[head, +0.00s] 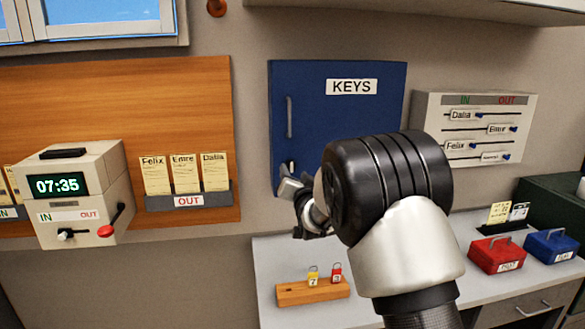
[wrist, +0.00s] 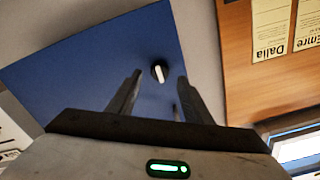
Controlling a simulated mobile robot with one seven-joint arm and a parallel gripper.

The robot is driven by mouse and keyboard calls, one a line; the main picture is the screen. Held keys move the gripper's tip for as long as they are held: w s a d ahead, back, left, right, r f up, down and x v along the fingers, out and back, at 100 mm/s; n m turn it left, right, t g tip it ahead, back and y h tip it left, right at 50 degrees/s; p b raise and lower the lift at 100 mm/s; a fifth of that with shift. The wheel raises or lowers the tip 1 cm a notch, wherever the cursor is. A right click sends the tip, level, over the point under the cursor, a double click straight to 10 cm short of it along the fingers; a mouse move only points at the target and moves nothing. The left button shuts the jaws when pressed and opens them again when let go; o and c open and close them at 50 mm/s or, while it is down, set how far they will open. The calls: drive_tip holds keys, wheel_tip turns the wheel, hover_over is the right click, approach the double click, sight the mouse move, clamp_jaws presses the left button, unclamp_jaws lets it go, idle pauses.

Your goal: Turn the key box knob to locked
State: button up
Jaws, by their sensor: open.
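The blue key box (head: 380,115), marked KEYS, hangs on the wall with its door shut. Its knob (wrist: 159,71) shows in the wrist view as a small black disc with a white pointer, nearly upright in that picture and slightly tilted. In the head view my gripper (head: 290,190) is at the lower left of the door, and the knob there is mostly hidden by it. In the wrist view my gripper (wrist: 159,82) is open and empty. Its two fingers stand either side of the knob in the picture, apparently short of it; contact is not visible.
A vertical handle (head: 289,117) is on the door's left side. An IN/OUT slider board (head: 475,128) hangs to the right, and a wooden card board (head: 120,85) with a time clock (head: 75,190) is to the left. A desk (head: 265,265) below holds a wooden lock block (head: 310,292) and cash boxes (head: 497,255).

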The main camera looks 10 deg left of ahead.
sight(292, 168)
drive_tip(key=shift+x, duration=1.8)
drive_tip(key=c, duration=1.1)
drive_tip(key=shift+o, duration=0.2)
